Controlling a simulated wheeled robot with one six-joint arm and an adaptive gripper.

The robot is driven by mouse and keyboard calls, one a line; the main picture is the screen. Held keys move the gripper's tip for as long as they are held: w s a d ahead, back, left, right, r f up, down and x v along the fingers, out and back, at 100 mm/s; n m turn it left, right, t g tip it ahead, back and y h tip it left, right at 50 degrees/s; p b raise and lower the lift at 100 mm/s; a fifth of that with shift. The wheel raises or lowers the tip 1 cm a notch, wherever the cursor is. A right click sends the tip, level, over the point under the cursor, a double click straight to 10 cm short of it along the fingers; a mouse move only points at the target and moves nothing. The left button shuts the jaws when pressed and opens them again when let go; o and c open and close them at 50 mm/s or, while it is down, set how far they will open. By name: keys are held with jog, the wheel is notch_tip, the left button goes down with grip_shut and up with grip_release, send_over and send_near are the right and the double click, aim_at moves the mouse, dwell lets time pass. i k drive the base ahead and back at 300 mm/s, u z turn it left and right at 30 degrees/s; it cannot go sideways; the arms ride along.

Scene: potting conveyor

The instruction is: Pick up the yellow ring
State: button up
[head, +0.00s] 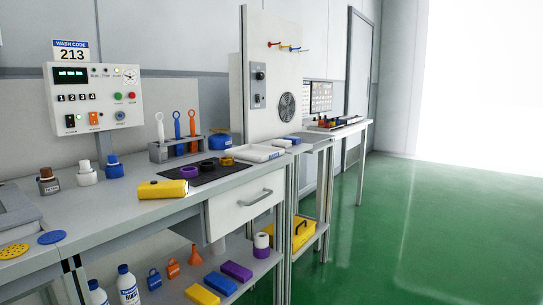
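My gripper is not in view.
A yellow box (162,189) lies at the bench's front, left of the mat. A rack (176,150) with upright tools stands behind the mat. A white tray (259,153) lies to its right. Green floor (415,220) is clear at right.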

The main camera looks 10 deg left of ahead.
aim_at(224, 161)
jog(key=z, duration=0.05)
jog(key=i, duration=1.05)
jog(key=u, duration=0.25)
